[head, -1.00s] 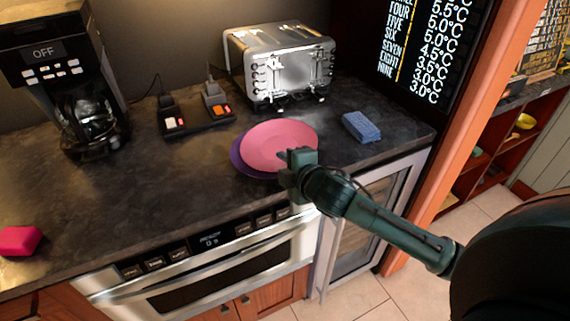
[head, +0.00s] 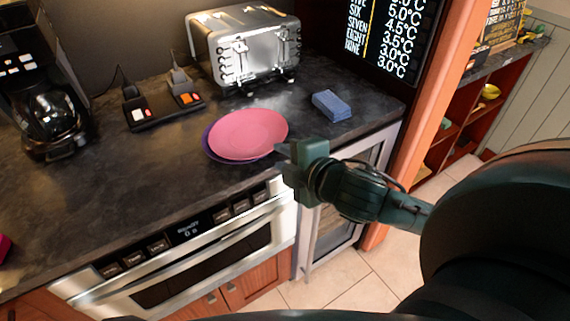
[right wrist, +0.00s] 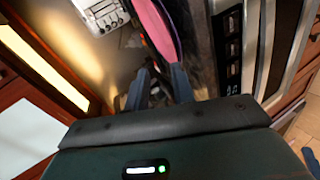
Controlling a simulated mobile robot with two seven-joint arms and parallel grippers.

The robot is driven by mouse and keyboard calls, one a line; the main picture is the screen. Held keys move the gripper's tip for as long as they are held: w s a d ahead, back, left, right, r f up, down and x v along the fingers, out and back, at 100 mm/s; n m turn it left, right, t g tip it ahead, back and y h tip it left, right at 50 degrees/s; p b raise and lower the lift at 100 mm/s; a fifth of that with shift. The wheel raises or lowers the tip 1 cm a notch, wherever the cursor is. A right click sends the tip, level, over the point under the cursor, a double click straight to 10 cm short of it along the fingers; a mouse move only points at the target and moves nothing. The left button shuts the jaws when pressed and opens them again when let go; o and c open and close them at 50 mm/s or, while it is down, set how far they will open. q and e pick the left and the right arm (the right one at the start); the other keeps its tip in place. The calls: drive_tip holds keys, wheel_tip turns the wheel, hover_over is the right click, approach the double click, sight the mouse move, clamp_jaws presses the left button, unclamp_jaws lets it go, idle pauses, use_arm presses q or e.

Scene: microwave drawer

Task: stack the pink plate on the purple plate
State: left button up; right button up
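The pink plate (head: 248,134) lies on top of the purple plate (head: 209,150) on the dark counter, set a little to the right. Purple shows only along the left and lower edge. My right gripper (head: 281,158) is just right of the plates, near the counter's front edge, apart from the pink rim. In the right wrist view its two fingers (right wrist: 160,88) stand apart with nothing held between them. The pink plate (right wrist: 156,28) shows beyond the fingertips there. My left gripper is not in view.
A blue sponge-like block (head: 332,105) lies right of the plates. A toaster (head: 245,48) stands behind them, with a black device with lit switches (head: 165,108) to its left. A coffee maker (head: 45,90) stands at the far left. The left counter is mostly clear.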

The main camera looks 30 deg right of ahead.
drive_tip(key=s+a+f+m+g, duration=0.1)
drive_tip(key=s+a+f+m, duration=0.2)
drive_tip(key=f, duration=0.4)
drive_tip(key=s+a+f+m+g+y, duration=0.1)
drive_tip(key=s+a+f+m, duration=0.2)
drive_tip(key=s+f+m, duration=0.2)
drive_tip(key=s+a+f+m+g+y, duration=0.1)
drive_tip(key=s+a+f+m, duration=0.2)
drive_tip(key=f+m, duration=0.3)
wheel_tip(320, 180, down, 5)
drive_tip(key=shift+s+f, duration=0.1)
drive_tip(key=shift+s, duration=0.35)
